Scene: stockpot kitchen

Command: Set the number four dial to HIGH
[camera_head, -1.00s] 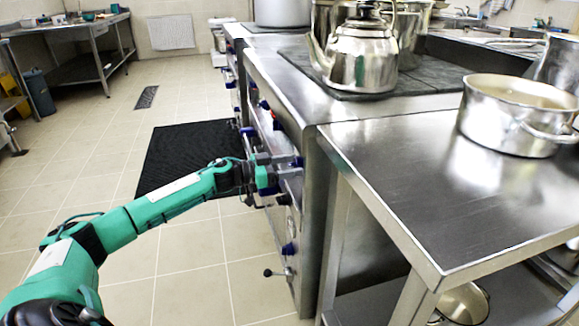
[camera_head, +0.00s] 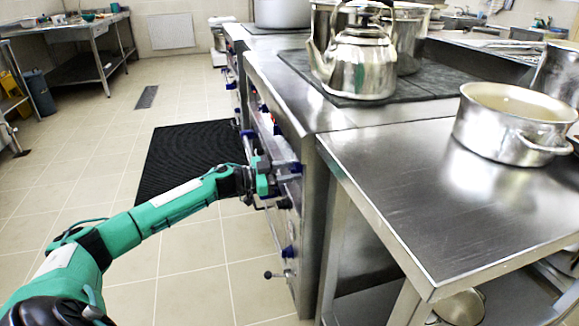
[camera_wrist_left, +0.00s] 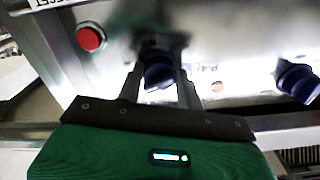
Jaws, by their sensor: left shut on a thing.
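My left gripper (camera_head: 284,170) reaches the stove's front panel from the left in the head view. In the left wrist view my left gripper (camera_wrist_left: 160,88) has its two fingers on either side of a dark blue dial (camera_wrist_left: 158,72), shut on it. The dial's number and its pointer setting cannot be read. A second blue dial (camera_wrist_left: 298,82) sits to the right on the same panel, apart from the gripper. My right gripper is not in view.
A red button (camera_wrist_left: 91,38) is left of the held dial. A kettle (camera_head: 362,65) stands on the stove top. A pot (camera_head: 512,125) stands on the steel table (camera_head: 400,190) at right. A black mat (camera_head: 185,155) lies on the open tiled floor.

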